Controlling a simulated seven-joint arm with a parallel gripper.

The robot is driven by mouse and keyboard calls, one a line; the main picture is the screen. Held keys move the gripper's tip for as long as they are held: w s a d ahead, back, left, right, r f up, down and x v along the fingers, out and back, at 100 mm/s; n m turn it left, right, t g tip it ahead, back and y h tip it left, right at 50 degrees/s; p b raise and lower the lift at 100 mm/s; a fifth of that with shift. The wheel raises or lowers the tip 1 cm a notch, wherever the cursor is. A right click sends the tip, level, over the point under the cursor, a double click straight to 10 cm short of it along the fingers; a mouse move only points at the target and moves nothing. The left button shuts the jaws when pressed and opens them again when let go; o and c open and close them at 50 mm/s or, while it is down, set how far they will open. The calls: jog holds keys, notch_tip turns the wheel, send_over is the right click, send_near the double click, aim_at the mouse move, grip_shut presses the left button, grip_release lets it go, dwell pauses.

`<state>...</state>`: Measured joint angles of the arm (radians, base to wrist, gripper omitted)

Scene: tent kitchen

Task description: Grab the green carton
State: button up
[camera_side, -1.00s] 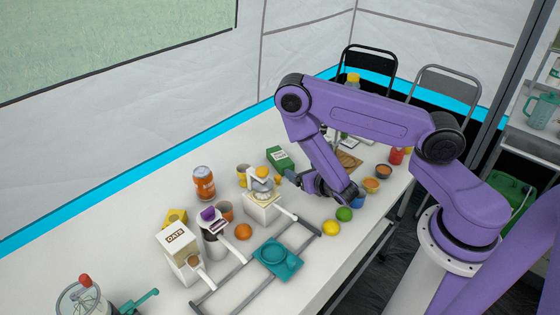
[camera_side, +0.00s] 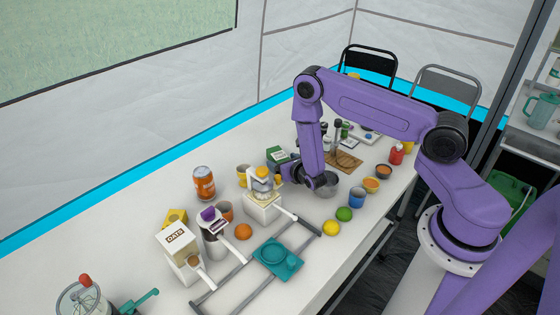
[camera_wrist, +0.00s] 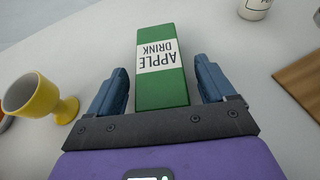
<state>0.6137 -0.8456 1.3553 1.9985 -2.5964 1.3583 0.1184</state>
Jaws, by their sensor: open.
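The green carton (camera_wrist: 162,88), with a white "APPLE DRINK" label, is in the middle of the wrist view. My gripper (camera_wrist: 158,68) is open, with one blue finger on each side of the carton's near part and visible gaps between. The fingers do not appear to touch it.
A yellow egg cup (camera_wrist: 50,100) stands left of the carton in the wrist view, and a wooden board (camera_wrist: 302,78) lies to the right. In the side view a white juicer (camera_side: 262,207) stands just in front of the carton.

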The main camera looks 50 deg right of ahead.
aim_at(275, 150)
jog(key=shift+x, duration=0.95)
jog(key=shift+s, duration=0.1)
jog(key=c, duration=1.2)
jog(key=shift+r, duration=0.15)
jog(key=shift+r, duration=0.45)
notch_tip(275, 150, up, 2)
jog(key=s+r, duration=0.3)
jog(key=s, duration=0.1)
jog(key=s+a+r, duration=0.1)
jog(key=s+r, duration=0.2)
jog(key=s, duration=0.2)
jog(key=s+a+r, duration=0.1)
jog(key=s+r, duration=0.3)
jog(key=shift+s, duration=0.35)
